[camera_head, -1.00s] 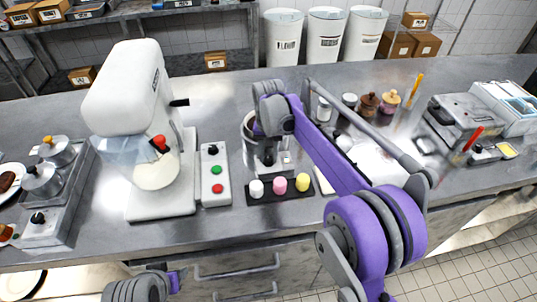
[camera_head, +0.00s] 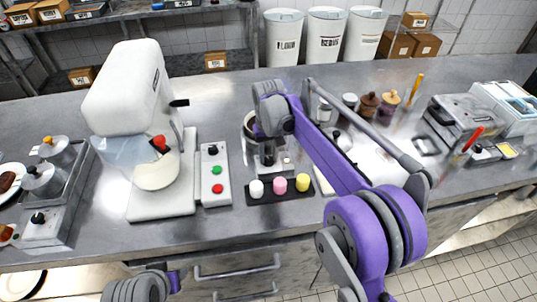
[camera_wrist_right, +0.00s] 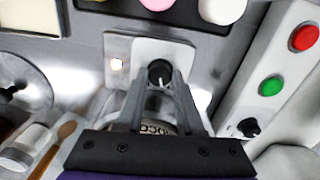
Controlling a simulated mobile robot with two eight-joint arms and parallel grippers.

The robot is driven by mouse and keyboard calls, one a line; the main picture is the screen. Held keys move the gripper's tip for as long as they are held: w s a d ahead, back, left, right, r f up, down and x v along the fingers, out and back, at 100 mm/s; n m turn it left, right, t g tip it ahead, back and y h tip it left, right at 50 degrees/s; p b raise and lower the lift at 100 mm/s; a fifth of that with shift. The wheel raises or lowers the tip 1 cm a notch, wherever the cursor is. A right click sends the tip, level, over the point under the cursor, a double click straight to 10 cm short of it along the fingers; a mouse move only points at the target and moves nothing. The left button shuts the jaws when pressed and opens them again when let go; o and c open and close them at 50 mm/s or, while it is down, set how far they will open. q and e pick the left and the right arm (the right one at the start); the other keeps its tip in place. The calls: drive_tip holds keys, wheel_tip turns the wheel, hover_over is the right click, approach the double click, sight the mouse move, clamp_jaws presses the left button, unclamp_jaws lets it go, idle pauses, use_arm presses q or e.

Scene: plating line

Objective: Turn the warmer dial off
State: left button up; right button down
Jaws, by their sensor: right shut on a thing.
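The warmer dial (camera_wrist_right: 159,74) is a round black knob with a white pointer mark, on a pale plate (camera_wrist_right: 180,50) with a small lit lamp (camera_wrist_right: 117,64) beside it. My right gripper (camera_wrist_right: 160,84) has its fingertips closed around the dial in the wrist view. In the head view, the right gripper (camera_head: 267,158) reaches down at the front of the round warmer and hides the dial; part of the pale plate (camera_head: 288,168) shows beside it. My left gripper is out of view; only part of the left arm shows at the bottom.
A black tray (camera_head: 269,202) with white, pink and yellow pieces lies just in front. A control box (camera_head: 216,187) with green and red buttons and a black knob stands left, next to a white mixer (camera_head: 165,205). Wooden-topped jars (camera_head: 387,108) stand behind right.

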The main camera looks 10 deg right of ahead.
sight(269, 159)
drive_tip(key=n, duration=0.4)
drive_tip(key=shift+n, duration=2.2)
drive_tip(key=c, duration=0.5)
unclamp_jaws()
drive_tip(key=shift+c, duration=0.2)
wheel_tip(269, 159, up, 11)
drive_tip(key=shift+p, duration=0.45)
drive_tip(key=shift+f, duration=0.1)
